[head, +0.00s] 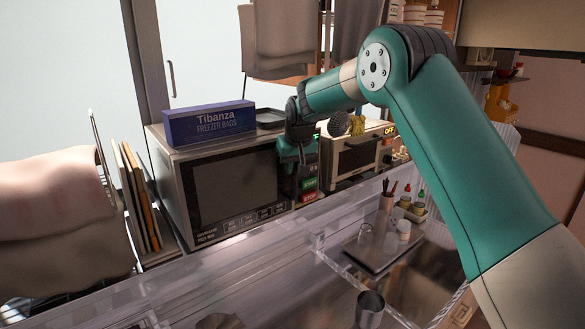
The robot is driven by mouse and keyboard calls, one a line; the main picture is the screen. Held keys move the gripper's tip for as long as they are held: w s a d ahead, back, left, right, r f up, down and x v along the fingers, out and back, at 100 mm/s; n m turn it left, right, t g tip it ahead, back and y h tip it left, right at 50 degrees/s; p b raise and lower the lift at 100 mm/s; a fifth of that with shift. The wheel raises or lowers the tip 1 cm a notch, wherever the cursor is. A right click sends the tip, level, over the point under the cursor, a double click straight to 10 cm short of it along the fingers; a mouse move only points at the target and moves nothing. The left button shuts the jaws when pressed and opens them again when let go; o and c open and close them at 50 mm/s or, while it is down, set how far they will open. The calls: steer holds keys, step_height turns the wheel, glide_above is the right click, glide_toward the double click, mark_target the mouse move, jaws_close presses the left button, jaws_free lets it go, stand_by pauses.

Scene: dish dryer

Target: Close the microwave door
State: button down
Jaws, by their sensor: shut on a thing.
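The microwave (165,148) stands on the counter left of centre, a silver box with a dark front. Its door (232,187) has a dark window and looks flush or nearly flush with the body; I cannot tell if a thin gap is left. My gripper (297,172) is at the door's right edge, in front of the control panel, where green and red buttons show below it. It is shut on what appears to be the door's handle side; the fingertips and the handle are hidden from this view.
A blue freezer bags box (210,123) and a dark tray (271,118) lie on the microwave. A toaster oven (352,157) stands to the right. Boards (137,195) stand to the left.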

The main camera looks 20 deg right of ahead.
steer(key=shift+w+r, duration=0.2)
steer(key=shift+w, duration=0.4)
steer(key=shift+w+r, duration=0.1)
steer(key=c, duration=1.1)
jaws_free()
steer(key=shift+w+d, duration=0.1)
steer(key=shift+d, duration=0.05)
steer(key=shift+f, duration=0.2)
steer(key=b+v, duration=0.4)
steer(key=v, duration=1.3)
steer(key=shift+r+b, duration=0.25)
steer(key=shift+b, duration=0.05)
